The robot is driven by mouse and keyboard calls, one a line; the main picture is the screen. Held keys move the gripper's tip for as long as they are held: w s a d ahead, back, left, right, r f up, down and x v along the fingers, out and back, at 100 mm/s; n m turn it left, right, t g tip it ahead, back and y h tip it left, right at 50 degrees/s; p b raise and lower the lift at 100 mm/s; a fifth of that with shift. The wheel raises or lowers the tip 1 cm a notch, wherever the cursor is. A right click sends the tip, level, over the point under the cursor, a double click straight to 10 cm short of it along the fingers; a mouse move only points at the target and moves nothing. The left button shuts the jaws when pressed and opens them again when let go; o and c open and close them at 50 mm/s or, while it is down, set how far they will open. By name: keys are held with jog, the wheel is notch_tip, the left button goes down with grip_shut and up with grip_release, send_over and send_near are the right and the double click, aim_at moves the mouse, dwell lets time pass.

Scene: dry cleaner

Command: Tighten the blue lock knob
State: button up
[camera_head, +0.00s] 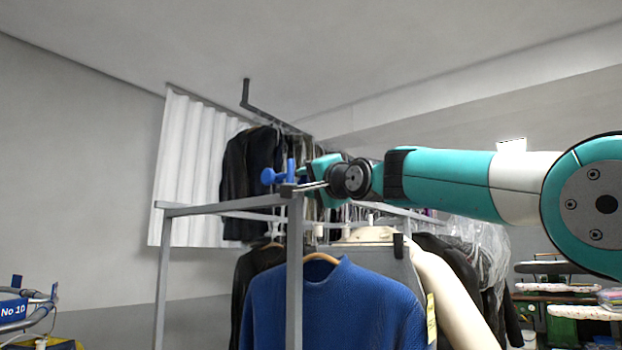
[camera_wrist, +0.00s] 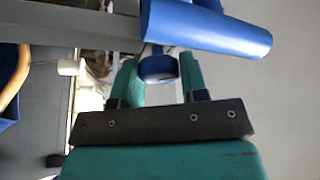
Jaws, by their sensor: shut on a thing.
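The blue lock knob (camera_head: 273,176) sits at the top corner of a grey metal rack frame (camera_head: 228,205) in the head view. My gripper (camera_head: 303,174) reaches the knob from the right in the head view. In the wrist view, the teal fingers of my gripper (camera_wrist: 160,72) stand on either side of the round blue part and are shut on it. The far side of the knob is hidden.
A blue sweater (camera_head: 330,308) on a hanger and a cream garment (camera_head: 450,290) hang below my arm. Dark clothes (camera_head: 250,170) hang behind the rack, near a white curtain (camera_head: 188,165). Ironing boards (camera_head: 560,268) stand at right.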

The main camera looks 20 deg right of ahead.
jog(key=shift+m+g+h+p, duration=0.45)
jog(key=shift+m+p, duration=0.15)
jog(key=shift+m, duration=0.9)
jog(key=shift+m+g+h+p, duration=0.35)
jog(key=shift+m+g+p, duration=0.15)
jog(key=shift+m, duration=1)
jog(key=o, duration=0.9)
jog(key=shift+d, duration=0.1)
jog(key=b+v, duration=0.8)
jog(key=v, duration=0.9)
jog(key=shift+s+d+b, duration=0.1)
jog(key=shift+s+b, duration=0.05)
jog(key=shift+b, duration=0.15)
